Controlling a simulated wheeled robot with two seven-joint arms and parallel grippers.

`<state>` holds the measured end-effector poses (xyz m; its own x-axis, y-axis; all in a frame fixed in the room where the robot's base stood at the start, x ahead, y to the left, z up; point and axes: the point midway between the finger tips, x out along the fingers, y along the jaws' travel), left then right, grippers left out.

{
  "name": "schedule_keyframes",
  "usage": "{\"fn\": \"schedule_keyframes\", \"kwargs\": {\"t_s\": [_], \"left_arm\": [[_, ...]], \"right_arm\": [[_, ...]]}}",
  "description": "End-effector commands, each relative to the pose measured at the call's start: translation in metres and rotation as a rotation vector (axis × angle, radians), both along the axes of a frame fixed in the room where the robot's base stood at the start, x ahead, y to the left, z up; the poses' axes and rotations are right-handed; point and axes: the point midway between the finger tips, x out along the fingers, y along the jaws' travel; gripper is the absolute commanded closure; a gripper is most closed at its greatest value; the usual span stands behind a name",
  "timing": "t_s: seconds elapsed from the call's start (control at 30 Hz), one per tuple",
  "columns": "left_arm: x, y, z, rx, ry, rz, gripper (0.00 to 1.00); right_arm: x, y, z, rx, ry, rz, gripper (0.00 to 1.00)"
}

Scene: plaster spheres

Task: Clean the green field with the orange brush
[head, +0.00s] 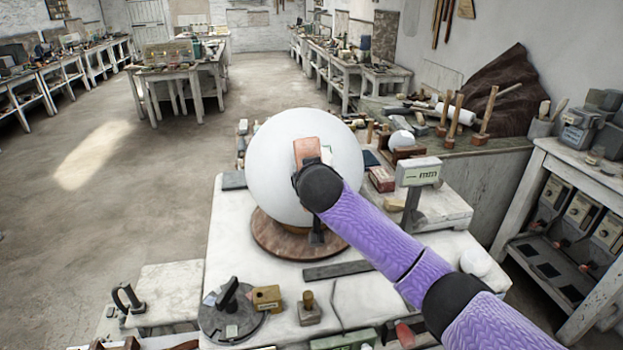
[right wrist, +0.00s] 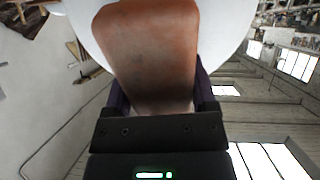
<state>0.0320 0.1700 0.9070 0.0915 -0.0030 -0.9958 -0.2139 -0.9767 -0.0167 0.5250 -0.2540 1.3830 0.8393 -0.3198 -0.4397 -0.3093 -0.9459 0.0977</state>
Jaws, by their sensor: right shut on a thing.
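A large white plaster sphere (head: 275,180) sits on a round brown wooden base (head: 270,238) on the white table. My right gripper (head: 311,167) is in front of the sphere's right half, shut on the orange brush (head: 307,149). In the right wrist view the brush (right wrist: 150,50) stands up between the fingers, with the white sphere (right wrist: 235,25) behind it. The brush is at or very near the sphere's surface; I cannot tell if it touches. My left gripper is not in view.
A small grey display stand (head: 419,172) is right of the sphere. A dark round plate (head: 232,314), a brass block (head: 266,298) and a grey bar (head: 338,270) lie on the near table. Mallets (head: 456,115) stand on the bench at right. The floor at left is open.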

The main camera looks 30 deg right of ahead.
Motion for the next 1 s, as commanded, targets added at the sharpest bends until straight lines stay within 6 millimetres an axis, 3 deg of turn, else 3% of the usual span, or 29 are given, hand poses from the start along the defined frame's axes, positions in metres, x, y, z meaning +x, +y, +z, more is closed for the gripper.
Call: {"fn": "schedule_keyframes", "kwargs": {"t_s": [0.53, 1.0], "left_arm": [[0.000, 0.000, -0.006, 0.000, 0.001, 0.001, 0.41], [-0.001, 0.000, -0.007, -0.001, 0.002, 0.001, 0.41]], "right_arm": [[0.007, -0.003, -0.004, 0.000, -0.001, 0.000, 0.93], [-0.004, -0.001, -0.023, -0.001, 0.000, 0.000, 0.93]]}}
